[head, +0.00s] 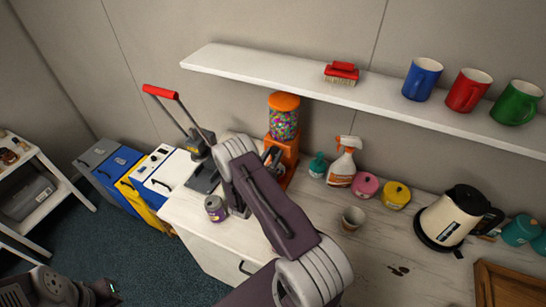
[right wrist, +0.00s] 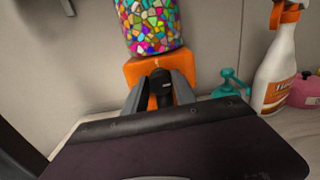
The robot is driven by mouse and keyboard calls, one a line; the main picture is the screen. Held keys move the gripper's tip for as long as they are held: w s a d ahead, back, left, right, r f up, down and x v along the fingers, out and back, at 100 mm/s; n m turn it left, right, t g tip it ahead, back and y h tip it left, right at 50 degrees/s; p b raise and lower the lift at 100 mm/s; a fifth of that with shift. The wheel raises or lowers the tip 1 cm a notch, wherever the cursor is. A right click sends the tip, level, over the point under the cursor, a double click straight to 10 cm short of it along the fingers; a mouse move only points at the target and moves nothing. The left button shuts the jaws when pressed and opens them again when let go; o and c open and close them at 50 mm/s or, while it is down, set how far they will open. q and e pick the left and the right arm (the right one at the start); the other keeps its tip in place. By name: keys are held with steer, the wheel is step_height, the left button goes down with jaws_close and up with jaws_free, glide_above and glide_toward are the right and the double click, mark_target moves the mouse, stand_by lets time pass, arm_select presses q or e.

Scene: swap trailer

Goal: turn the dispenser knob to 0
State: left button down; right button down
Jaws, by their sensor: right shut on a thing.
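The dispenser (head: 284,122) stands on the counter against the wall, with an orange lid and base and a clear body full of colourful pieces. In the right wrist view its orange base (right wrist: 138,70) and patterned body (right wrist: 150,25) are straight ahead. My right gripper (right wrist: 161,88) is shut on the dark knob (right wrist: 160,78) at the front of the base. The knob's markings and setting cannot be read. In the head view my right arm hides part of the dispenser's front. My left gripper (head: 108,292) is at the lower left, away from the counter; its fingers are unclear.
A can (head: 215,208) and a lever press (head: 200,150) stand left of the dispenser. A teal bottle (head: 318,165), a spray bottle (head: 343,163) and a cup (head: 353,218) are to its right. A shelf (head: 300,85) with a brush and mugs runs above.

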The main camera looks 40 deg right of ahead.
steer(key=shift+n+b, duration=0.55)
steer(key=shift+n, duration=1.25)
steer(key=c, duration=1)
jaws_free()
steer(key=shift+c, duration=0.2)
steer(key=shift+a, duration=0.1)
